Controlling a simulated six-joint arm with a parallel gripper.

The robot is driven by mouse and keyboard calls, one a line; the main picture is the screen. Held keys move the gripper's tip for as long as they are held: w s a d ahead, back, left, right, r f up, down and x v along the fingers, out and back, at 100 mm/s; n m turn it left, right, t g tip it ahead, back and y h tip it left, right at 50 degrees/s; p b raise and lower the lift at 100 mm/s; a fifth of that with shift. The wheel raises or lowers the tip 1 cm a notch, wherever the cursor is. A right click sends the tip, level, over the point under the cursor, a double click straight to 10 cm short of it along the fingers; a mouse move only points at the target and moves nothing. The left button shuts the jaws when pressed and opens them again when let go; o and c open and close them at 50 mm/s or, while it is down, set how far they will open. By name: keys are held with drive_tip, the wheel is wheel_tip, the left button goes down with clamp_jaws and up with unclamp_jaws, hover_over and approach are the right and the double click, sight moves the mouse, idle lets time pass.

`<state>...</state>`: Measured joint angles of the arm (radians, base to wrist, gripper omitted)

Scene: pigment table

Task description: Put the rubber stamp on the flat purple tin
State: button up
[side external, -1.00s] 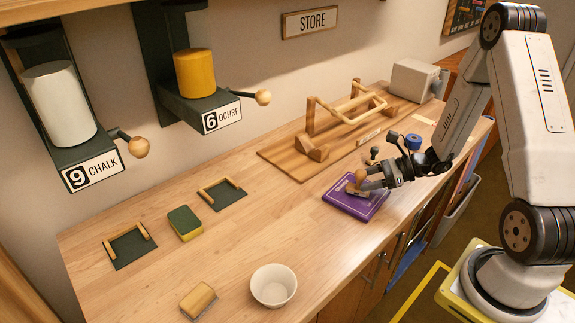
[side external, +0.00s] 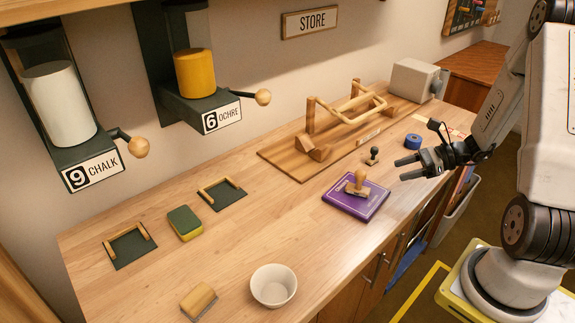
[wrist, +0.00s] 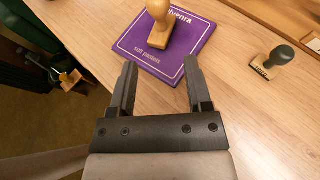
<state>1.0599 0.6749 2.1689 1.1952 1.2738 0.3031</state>
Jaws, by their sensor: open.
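The rubber stamp (side external: 358,184), with a round wooden knob and a wooden block base, stands upright on the flat purple tin (side external: 340,206). The tin lies on the wooden bench near its front edge. In the wrist view the stamp (wrist: 159,27) rests on the upper part of the tin (wrist: 192,48). My gripper (side external: 400,168) is open and empty, to the right of the tin and raised above the bench, apart from the stamp. In the wrist view my open fingers (wrist: 158,75) point toward the tin's near edge.
A small dark-handled stamp (side external: 372,156) stands behind the tin; it also shows in the wrist view (wrist: 274,60). A blue roll (side external: 412,141) lies behind my gripper. A wooden rack (side external: 310,150) stands at the back. A white bowl (side external: 273,297) is front left.

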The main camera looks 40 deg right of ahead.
idle(0.4)
drive_tip(key=a+n+g, duration=0.4)
drive_tip(key=a, duration=0.1)
drive_tip(key=a+n+g, duration=0.1)
drive_tip(key=a+n, duration=0.1)
drive_tip(key=shift+s+a+f+n+g, duration=0.25)
drive_tip(key=shift+s+a+n+g, duration=0.05)
drive_tip(key=shift+s+a+g, duration=0.1)
drive_tip(key=a+n+g+h, duration=0.1)
drive_tip(key=n, duration=0.1)
drive_tip(key=s+a+n+g+h, duration=0.1)
drive_tip(key=n, duration=0.1)
drive_tip(key=a+n+g+h, duration=0.1)
drive_tip(key=a+n, duration=0.1)
drive_tip(key=shift+s, duration=0.3)
drive_tip(key=w+a+r+n+t+h, duration=0.2)
drive_tip(key=a+n+h, duration=0.4)
drive_tip(key=n, duration=0.8)
drive_tip(key=shift+a+r, duration=0.5)
drive_tip(key=shift+r, duration=0.35)
